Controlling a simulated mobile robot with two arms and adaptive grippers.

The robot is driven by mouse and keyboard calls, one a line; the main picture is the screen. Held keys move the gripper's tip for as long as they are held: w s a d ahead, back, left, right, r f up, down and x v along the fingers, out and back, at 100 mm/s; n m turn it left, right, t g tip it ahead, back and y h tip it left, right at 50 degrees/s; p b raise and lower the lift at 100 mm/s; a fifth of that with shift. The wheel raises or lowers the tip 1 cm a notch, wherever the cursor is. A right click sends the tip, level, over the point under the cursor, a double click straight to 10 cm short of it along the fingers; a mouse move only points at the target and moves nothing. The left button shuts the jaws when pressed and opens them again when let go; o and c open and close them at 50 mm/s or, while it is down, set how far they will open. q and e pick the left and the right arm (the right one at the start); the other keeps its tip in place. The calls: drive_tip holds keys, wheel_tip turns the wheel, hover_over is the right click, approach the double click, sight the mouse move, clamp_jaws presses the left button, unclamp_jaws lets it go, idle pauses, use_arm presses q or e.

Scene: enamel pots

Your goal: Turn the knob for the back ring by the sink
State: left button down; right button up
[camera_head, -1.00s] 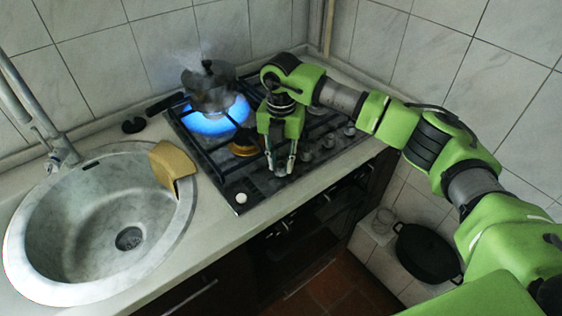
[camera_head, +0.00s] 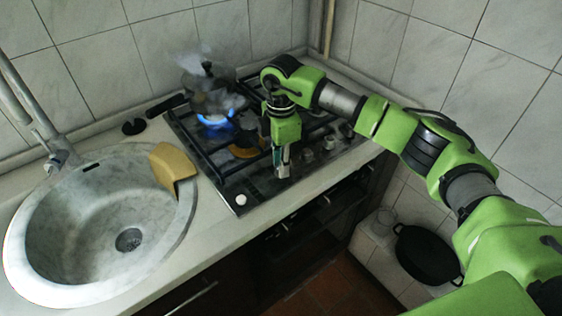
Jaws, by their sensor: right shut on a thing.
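My right gripper (camera_head: 282,170) points down at the front edge of the black gas hob (camera_head: 250,196). It is shut on a knob, which its fingers hide. Other grey knobs (camera_head: 308,156) stand in the row to its right. The back ring by the sink burns with a small blue flame (camera_head: 214,121). My left gripper is not in view.
The sink (camera_head: 128,240) with a tan cloth (camera_head: 173,166) over its rim is left of the hob. A black pan (camera_head: 428,254) stands low at the right. A white round button (camera_head: 241,199) is on the hob's front left corner.

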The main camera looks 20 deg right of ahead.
drive_tip(key=m+p, duration=0.1)
drive_tip(key=m, duration=0.4)
drive_tip(key=shift+r+m, duration=0.1)
drive_tip(key=shift+m, duration=0.3)
drive_tip(key=shift+w, duration=0.1)
drive_tip(key=o, duration=1.1)
wheel_tip(320, 180, up, 12)
idle(0.5)
